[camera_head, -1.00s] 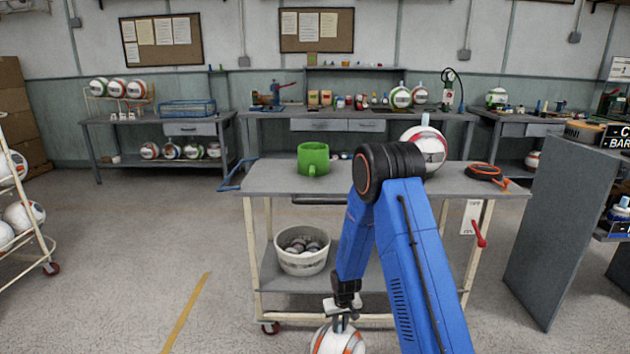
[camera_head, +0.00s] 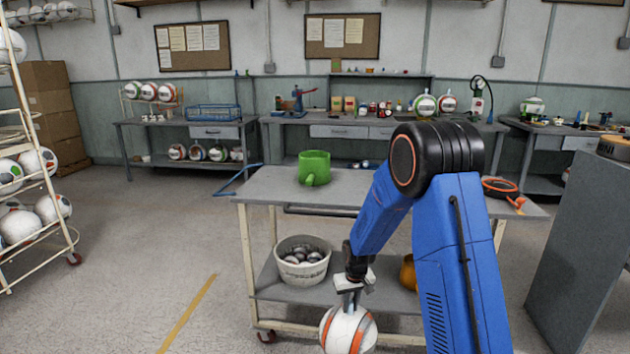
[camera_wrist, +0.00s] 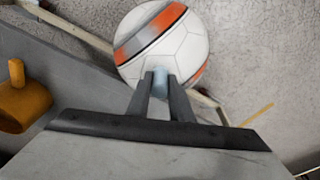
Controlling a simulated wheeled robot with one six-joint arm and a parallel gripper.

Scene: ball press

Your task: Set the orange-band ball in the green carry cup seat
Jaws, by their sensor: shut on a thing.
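The orange-band ball (camera_head: 347,331) is white with orange and grey bands. It hangs low in front of the cart in the head view. My gripper (camera_head: 350,301) is shut on the pale blue stem on top of the ball; the wrist view shows both fingers (camera_wrist: 161,90) closed on this stem, with the ball (camera_wrist: 163,45) beyond them. The green carry cup (camera_head: 314,167) stands on the cart's top (camera_head: 262,186), towards its left end, with its handle facing me. It is above and beyond my gripper. The inside of its seat is hidden from this angle.
A white bucket (camera_head: 302,270) of dark balls and an orange cup (camera_head: 409,273) stand on the cart's lower shelf. An orange-rimmed ring (camera_head: 500,187) lies on the top's right end. A ball rack (camera_head: 52,262) stands at left. A grey panel (camera_head: 583,250) stands at right.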

